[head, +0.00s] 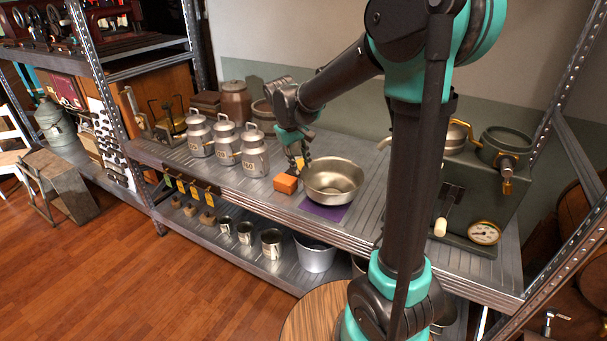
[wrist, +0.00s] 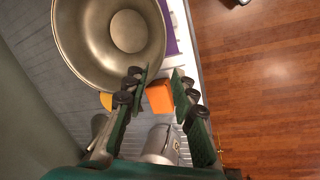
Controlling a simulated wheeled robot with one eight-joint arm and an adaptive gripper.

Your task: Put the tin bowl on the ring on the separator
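The tin bowl (head: 333,188) is a wide, shiny metal bowl standing upright on a purple mat (head: 322,211) on the upper shelf. It fills the upper left of the wrist view (wrist: 72,50). The separator (head: 475,190) is a dark green machine at the right end of the shelf, with a brass ring-like part (head: 468,128) at its top; my arm hides some of its left side. My gripper (head: 300,158) is behind and left of the bowl in the head view. In the wrist view my gripper (wrist: 160,77) has its fingers apart, with the left finger by the bowl's rim.
An orange block (head: 286,184) lies left of the bowl and shows between my fingers in the wrist view (wrist: 160,97). Several milk cans (head: 254,155) stand further left. A pressure gauge (head: 484,233) and crank handle (head: 441,226) stick out at the separator's front.

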